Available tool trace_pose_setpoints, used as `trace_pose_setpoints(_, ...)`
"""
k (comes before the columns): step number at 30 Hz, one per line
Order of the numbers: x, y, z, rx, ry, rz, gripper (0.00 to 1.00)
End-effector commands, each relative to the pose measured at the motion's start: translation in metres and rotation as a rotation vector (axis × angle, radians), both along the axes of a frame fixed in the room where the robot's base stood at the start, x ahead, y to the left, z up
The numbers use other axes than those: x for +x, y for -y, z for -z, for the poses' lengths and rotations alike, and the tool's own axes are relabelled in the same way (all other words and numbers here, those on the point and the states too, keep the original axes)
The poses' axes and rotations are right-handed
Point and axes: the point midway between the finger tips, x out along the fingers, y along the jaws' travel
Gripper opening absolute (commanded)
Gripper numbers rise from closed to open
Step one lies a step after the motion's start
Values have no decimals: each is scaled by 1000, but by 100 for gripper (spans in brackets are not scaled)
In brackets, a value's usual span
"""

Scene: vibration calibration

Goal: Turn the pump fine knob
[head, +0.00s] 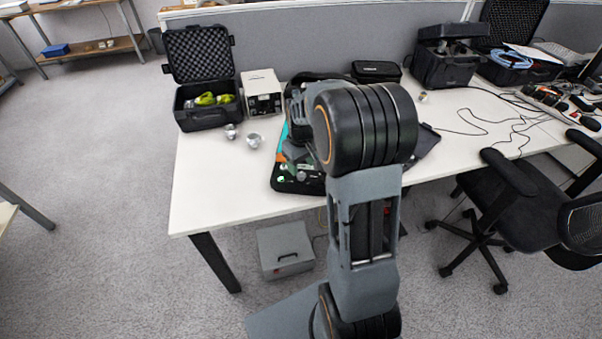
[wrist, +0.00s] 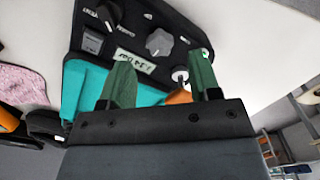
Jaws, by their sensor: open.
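The pump's dark control panel (wrist: 138,30) fills the top of the wrist view. It carries a grey lobed knob (wrist: 159,42), a black knob with a white pointer (wrist: 108,14) and a small pale round knob or fitting (wrist: 180,75). I cannot read which one is the fine knob. The grey knob shows above the gap between the fingertips.
The white table (head: 215,190) has free room at its front left. An open black case (head: 207,118), a white box (head: 262,83) and small metal pieces (head: 254,140) stand left of the pump. A black chair (head: 535,205) stands at the right. A grey box (head: 285,262) is under the table.

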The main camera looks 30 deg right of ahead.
Motion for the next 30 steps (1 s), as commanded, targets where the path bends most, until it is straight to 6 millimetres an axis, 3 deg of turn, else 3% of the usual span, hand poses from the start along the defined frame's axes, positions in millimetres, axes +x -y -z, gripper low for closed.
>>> trace_pose_setpoints(3, 0, 0, 18, 1, -1, 0, 57)
trace_pose_setpoints(9, 0, 0, 34, 0, -1, 0, 57)
trace_pose_setpoints(21, 0, 0, 39, -1, 1, 1, 57)
trace_pose_setpoints(30, 0, 0, 39, -1, 1, 1, 30)
